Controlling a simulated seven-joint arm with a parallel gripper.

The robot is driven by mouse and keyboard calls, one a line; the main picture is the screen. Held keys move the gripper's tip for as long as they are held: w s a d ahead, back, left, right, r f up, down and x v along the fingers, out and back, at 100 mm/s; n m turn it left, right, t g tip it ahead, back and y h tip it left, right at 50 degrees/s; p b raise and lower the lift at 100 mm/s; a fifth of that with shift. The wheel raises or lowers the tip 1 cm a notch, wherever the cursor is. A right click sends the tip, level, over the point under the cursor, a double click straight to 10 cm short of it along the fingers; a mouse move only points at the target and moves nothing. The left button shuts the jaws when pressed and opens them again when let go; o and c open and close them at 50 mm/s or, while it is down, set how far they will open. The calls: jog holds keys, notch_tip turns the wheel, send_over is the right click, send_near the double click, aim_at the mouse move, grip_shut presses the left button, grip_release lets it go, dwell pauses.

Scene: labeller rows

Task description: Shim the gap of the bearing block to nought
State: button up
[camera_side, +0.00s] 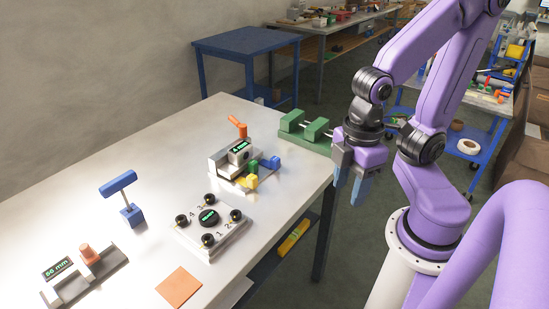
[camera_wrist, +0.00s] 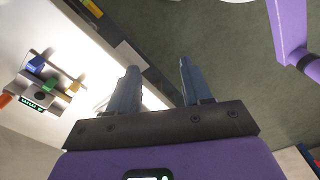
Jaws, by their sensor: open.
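The likely bearing block is the grey metal assembly (camera_side: 219,160) at the middle of the white table, with a small green-lit display (camera_side: 239,146) reading in mm; its digit is hard to read. An orange handle (camera_side: 238,126) rises behind it. Blue (camera_side: 270,163), green (camera_side: 253,167) and yellow (camera_side: 251,181) pieces sit at its right side; whether these are shims I cannot tell. The assembly also shows at the left of the wrist view (camera_wrist: 40,97). My gripper (camera_side: 347,192) is open and empty, beyond the table's right edge; its two fingers (camera_wrist: 159,66) stand apart in the wrist view.
A green vice-like fixture (camera_side: 304,127) sits at the table's far right corner. A plate with several black knobs (camera_side: 208,217), a blue T-handle (camera_side: 118,184), a "56 mm" gauge (camera_side: 57,269) and an orange square (camera_side: 179,287) occupy the near side. The far left tabletop is clear.

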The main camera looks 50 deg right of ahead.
jog(key=w+r+m, duration=0.1)
jog(key=w+m, duration=0.2)
jog(key=w, duration=0.5)
jog(key=r+m, duration=0.2)
jog(key=m, duration=0.8)
send_over(275, 158)
notch_tip(275, 158, down, 18)
jog(key=shift+r, duration=0.1)
